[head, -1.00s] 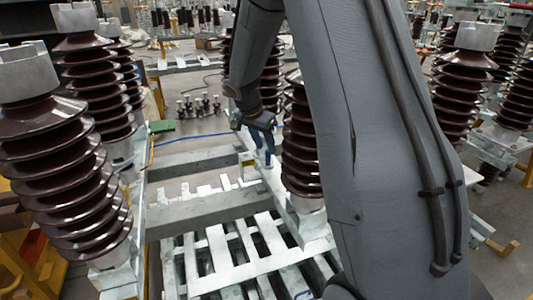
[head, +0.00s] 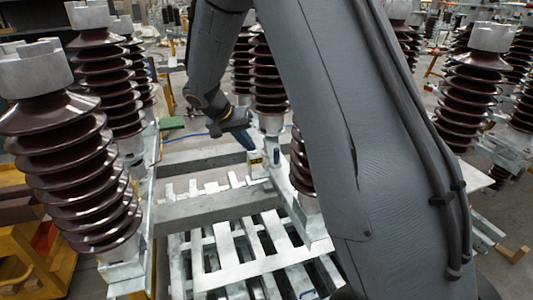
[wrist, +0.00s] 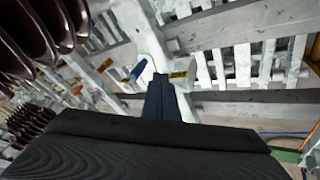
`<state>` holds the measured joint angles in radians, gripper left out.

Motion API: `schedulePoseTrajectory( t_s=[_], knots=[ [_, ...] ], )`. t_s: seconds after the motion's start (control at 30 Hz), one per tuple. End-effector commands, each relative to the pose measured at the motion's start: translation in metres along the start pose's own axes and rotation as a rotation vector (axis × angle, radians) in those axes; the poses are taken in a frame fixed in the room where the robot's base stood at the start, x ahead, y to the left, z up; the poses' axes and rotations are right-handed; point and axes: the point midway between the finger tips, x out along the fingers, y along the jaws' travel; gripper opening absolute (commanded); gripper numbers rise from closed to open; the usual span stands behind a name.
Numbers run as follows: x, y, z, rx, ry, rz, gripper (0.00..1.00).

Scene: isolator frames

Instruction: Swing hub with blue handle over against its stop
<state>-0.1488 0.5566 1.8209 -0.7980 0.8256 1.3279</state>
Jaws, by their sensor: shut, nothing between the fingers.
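The blue handle (head: 277,156) stands on the pale metal frame in the middle of the head view. A pale hub with a yellow label (head: 257,163) sits just left of it. In the wrist view the blue handle (wrist: 138,69) shows slanted, left of my fingers, beside the white hub casting (wrist: 150,45). My gripper (head: 247,141) is shut and empty, with dark blue fingers. It is above and left of the handle, apparently apart from it. The shut fingers also show in the wrist view (wrist: 160,88). I cannot make out the stop.
A brown ribbed insulator (head: 268,75) rises behind the handle, and another (head: 301,165) stands right of it, partly behind my arm. Large insulators (head: 65,170) line the left side. Slatted white metal framework (head: 240,260) lies in front. A blue cable (head: 195,136) runs behind.

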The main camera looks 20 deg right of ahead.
Motion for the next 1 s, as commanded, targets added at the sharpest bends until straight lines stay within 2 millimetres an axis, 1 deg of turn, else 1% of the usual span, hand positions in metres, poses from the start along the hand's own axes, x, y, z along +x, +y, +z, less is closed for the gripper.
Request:
schedulePoseTrajectory(
  t_s=[0.03, 0.1, 0.17, 0.27, 0.37, 0.83, 0.9, 1.0],
  knots=[
    [-0.006, -0.01, 0.006, -0.064, 0.023, 0.015, 0.0],
    [-0.011, -0.018, 0.009, -0.127, 0.049, 0.033, 0.0],
    [-0.013, -0.021, 0.01, -0.157, 0.063, 0.042, 0.0],
    [-0.008, -0.022, 0.01, -0.172, 0.068, 0.048, 0.0],
    [0.004, -0.021, 0.009, -0.171, 0.067, 0.049, 0.0],
    [0.089, -0.016, 0.004, -0.167, 0.064, 0.048, 0.0],
    [0.09, -0.005, 0.001, -0.166, 0.066, 0.047, 0.0],
    [0.095, 0.006, -0.002, -0.165, 0.066, 0.047, 0.0]
  ],
)
